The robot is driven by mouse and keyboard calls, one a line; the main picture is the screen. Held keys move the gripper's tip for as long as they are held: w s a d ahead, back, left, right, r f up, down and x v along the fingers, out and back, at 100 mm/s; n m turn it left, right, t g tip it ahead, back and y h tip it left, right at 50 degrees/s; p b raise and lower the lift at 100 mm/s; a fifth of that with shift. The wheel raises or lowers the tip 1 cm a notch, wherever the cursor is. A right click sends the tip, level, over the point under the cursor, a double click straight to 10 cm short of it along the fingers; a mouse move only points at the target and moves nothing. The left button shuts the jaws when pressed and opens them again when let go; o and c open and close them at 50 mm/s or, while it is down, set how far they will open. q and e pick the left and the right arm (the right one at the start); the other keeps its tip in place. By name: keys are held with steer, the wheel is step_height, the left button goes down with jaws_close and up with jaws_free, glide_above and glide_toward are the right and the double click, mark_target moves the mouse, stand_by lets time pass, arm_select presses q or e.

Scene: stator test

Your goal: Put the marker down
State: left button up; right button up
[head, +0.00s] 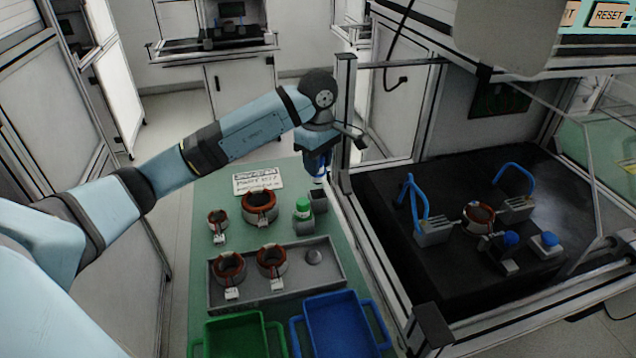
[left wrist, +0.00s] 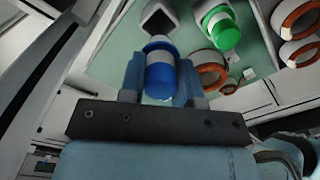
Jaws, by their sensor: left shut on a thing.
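My left gripper (head: 318,168) is shut on a blue-capped marker (left wrist: 160,76), seen between its two blue fingers in the left wrist view. In the head view the gripper hangs over the far right part of the green table (head: 205,275), and the marker is mostly hidden by it. A small grey square holder (head: 318,203) stands on the table just below it in the picture; its open top shows in the left wrist view (left wrist: 158,20). A green marker (head: 303,209) stands upright beside the holder. My right gripper is not in view.
Copper-wound stators (head: 260,204) and a white label card (head: 258,180) lie on the table. A grey tray (head: 330,270) holds two more stators. Green (head: 236,340) and blue (head: 340,325) bins stand in front. A metal frame post (head: 344,120) rises close beside the gripper.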

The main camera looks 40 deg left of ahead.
mark_target(318, 180)
arm_select(q)
steer(key=shift+f, duration=2.85)
steer(key=shift+f, duration=0.1)
steer(key=shift+f+b, duration=0.3)
steer(key=shift+b, duration=0.15)
steer(key=o, duration=0.9)
steer(key=shift+r+p, duration=0.45)
steer(key=shift+r, duration=0.05)
step_height(318, 180, up, 12)
steer(key=shift+f, duration=0.1)
